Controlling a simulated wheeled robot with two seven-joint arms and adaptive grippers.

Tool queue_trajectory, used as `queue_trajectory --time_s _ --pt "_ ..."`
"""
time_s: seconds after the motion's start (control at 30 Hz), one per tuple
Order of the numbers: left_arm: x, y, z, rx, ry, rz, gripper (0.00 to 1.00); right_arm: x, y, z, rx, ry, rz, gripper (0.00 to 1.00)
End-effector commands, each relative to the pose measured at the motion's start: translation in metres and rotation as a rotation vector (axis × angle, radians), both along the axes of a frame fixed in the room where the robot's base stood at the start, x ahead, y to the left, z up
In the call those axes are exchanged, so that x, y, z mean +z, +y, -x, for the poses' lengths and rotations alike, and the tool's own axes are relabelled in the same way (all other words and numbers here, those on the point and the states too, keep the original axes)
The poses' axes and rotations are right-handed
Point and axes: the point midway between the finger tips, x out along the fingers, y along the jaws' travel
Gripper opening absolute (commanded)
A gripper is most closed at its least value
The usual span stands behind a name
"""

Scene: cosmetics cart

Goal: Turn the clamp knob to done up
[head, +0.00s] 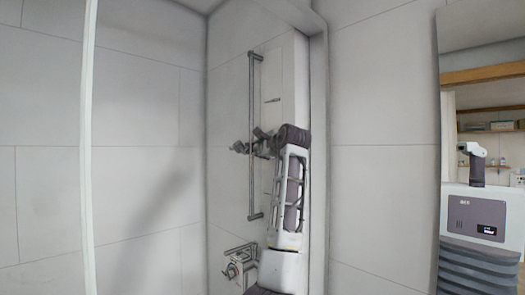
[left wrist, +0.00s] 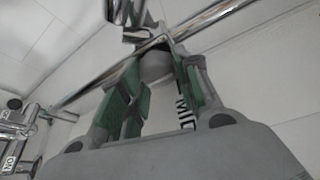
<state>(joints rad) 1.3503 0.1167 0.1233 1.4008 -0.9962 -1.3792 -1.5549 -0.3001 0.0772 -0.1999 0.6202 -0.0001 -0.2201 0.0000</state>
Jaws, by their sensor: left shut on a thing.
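Shiny clamp parts (left wrist: 145,30) show beyond the fingertips. The fingers partly hide the knob, and its turn angle cannot be told. My right gripper is in neither view.
A mixer valve (head: 236,268) is on the wall below the rail; it also shows in the left wrist view (left wrist: 18,135). A pale wall panel (head: 286,80) stands behind the rail. A mirror-like opening with shelves (head: 490,110) is at the far right. Plain tiled walls lie either side.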

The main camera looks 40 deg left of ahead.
Motion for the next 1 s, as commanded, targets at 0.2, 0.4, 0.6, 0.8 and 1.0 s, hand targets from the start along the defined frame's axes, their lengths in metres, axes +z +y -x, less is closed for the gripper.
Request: queue_trajectory --time_s 0.2,0.4,0.6,0.8,1.0 --pt "0.0009 -0.0008 -0.0008 -0.003 0.000 -0.003 0.09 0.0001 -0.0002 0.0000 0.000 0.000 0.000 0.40" --pt "0.0008 -0.0008 -0.0006 -0.002 0.000 -0.003 0.49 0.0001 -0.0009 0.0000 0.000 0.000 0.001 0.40" --pt "0.0004 -0.0004 -0.0003 -0.001 0.000 -0.002 0.54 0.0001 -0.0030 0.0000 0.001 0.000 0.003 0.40" --pt "0.0003 -0.0009 0.0001 0.000 0.000 -0.001 0.54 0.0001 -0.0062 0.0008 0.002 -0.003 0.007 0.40" --pt "0.0013 -0.0092 0.0035 -0.001 0.000 -0.002 0.54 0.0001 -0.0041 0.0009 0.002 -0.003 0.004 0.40"
